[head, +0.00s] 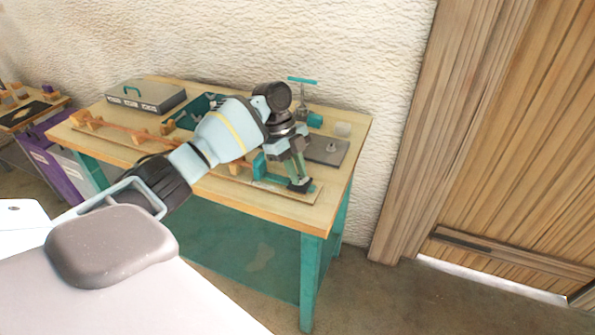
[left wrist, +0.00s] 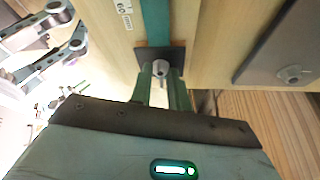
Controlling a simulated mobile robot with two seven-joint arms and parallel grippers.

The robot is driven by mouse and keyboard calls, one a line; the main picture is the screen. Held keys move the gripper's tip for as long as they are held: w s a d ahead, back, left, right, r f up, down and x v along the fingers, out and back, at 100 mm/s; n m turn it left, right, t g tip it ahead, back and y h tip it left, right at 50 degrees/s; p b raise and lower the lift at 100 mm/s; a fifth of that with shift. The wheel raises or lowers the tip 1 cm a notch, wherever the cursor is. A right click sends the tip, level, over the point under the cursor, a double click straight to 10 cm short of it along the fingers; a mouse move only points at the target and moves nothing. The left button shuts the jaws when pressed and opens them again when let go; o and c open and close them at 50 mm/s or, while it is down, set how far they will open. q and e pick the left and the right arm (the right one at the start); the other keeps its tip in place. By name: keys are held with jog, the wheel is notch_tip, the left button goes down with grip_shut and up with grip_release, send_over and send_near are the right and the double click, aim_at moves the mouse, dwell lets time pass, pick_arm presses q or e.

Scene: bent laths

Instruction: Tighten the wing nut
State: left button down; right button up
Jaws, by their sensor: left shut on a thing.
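My left gripper (head: 297,182) reaches down over the front right corner of the workbench. Its two green fingers also show in the left wrist view (left wrist: 161,78), shut on the small grey wing nut (left wrist: 160,69). The wing nut sits over a dark square plate (left wrist: 174,56) at the end of a teal strip (left wrist: 156,20). In the head view the dark plate (head: 300,187) shows at the fingertips, and the nut is hidden by the fingers. The nut's wings are partly covered, so its turn angle is unclear. My right gripper is not in view.
The wooden workbench (head: 335,187) stands against a white wall. A grey plate with a knob (head: 322,155) lies just behind my gripper. A teal-handled clamp (head: 302,95), a grey case (head: 146,97) and a bent lath on blocks (head: 115,127) are also on it.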

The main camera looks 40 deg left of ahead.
pick_arm(q)
jog(key=c, duration=1.3)
grip_release()
jog(key=shift+c, duration=0.2)
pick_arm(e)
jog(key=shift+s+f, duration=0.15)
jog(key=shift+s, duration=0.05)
pick_arm(q)
jog(key=shift+a+r, duration=0.1)
jog(key=shift+r, duration=0.15)
jog(key=v, duration=0.7)
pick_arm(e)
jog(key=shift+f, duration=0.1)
pick_arm(q)
jog(key=shift+r, duration=0.1)
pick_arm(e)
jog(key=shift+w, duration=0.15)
